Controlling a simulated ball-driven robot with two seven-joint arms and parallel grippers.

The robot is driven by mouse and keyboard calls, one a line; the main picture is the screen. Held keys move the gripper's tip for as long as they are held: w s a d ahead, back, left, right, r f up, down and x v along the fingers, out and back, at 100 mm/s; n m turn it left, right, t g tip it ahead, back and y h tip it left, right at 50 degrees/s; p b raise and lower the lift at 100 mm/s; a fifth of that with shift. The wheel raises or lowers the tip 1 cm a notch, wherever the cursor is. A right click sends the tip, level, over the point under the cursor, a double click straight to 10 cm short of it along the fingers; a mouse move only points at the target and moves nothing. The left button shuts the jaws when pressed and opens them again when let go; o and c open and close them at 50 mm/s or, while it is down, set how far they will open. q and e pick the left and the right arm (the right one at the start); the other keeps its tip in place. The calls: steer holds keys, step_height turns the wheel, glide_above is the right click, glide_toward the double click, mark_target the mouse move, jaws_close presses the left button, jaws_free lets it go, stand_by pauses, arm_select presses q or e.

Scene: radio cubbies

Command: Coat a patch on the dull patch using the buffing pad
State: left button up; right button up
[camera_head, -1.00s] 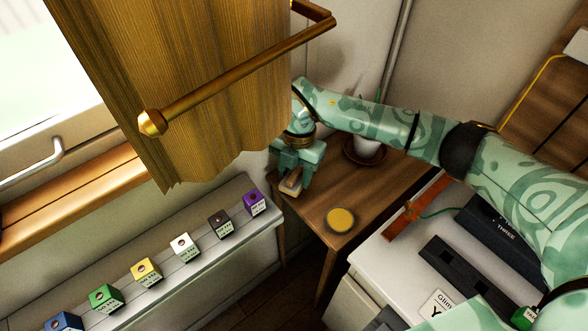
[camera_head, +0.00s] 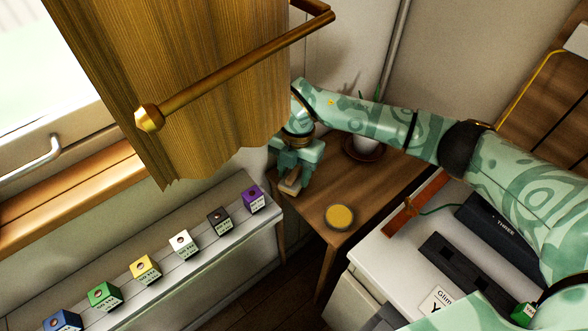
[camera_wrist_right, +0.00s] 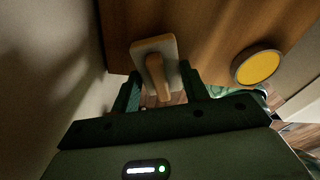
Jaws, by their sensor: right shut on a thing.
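The buffing pad (camera_wrist_right: 152,47) is a pale block with a tan wooden handle. My right gripper (camera_wrist_right: 158,88) is shut on that handle, with a dark finger on each side of it. In the head view the right gripper (camera_head: 293,177) holds the pad (camera_head: 289,187) low over the left edge of the brown wooden table (camera_head: 318,196). I cannot tell whether the pad touches the wood. A round tin with yellow contents (camera_head: 340,217) stands on the table to the right of the pad. I cannot make out a distinct dull patch. My left gripper is not in view.
A potted plant (camera_head: 364,147) stands behind my forearm. A grey ledge (camera_head: 188,260) with several coloured cubes runs at left. A white cabinet (camera_head: 400,262) with dark boxes is at right.

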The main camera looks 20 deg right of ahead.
steer(key=shift+f, duration=0.45)
steer(key=shift+d, duration=0.1)
